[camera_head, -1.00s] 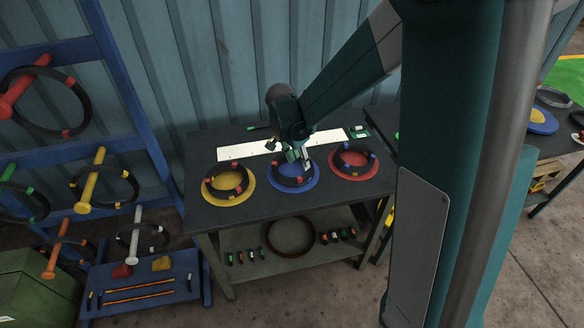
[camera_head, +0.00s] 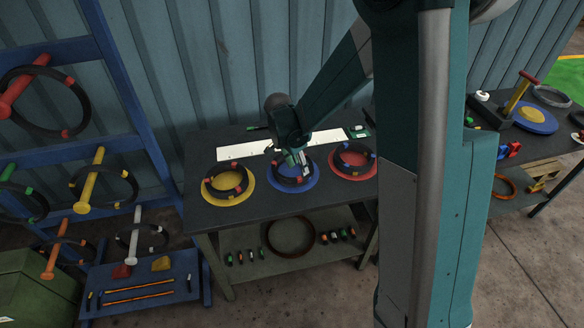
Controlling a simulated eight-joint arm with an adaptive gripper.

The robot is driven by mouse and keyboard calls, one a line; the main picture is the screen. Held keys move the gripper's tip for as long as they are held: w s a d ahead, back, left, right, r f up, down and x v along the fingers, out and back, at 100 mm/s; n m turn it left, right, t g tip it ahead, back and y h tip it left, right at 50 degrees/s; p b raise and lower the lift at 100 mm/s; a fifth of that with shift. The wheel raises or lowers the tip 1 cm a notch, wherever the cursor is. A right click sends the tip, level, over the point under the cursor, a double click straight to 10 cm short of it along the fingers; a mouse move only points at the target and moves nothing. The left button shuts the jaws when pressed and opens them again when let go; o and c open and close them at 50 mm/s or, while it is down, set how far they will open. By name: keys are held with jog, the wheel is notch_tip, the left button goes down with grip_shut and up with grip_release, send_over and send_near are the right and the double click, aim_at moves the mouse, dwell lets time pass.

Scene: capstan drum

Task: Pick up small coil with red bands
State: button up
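A small black coil with red bands (camera_head: 242,190) lies on the yellow disc (camera_head: 250,194) at the left of the dark bench. Another black coil (camera_head: 279,178) lies on the blue disc (camera_head: 313,182) in the middle. A third black coil (camera_head: 338,166), with blue and yellow marks, lies on the red disc (camera_head: 374,172) at the right. My gripper (camera_head: 302,169) is down over the blue disc, at its coil and to the right of the red-banded coil. The fingers are too small and partly hidden to show whether they are open or hold anything.
A blue rack (camera_head: 128,95) with larger coils on coloured pegs stands at the left. A white strip (camera_head: 232,151) lies along the bench's back. A brown ring (camera_head: 268,236) and several small pieces lie on the lower shelf. Another bench (camera_head: 486,160) stands at the right.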

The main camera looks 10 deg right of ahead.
jog(key=shift+w+f, duration=0.1)
jog(key=shift+f, duration=0.3)
jog(key=shift+d+f, duration=0.1)
jog(key=shift+f, duration=0.05)
jog(key=shift+x, duration=2.45)
jog(key=shift+c, duration=0.3)
grip_shut()
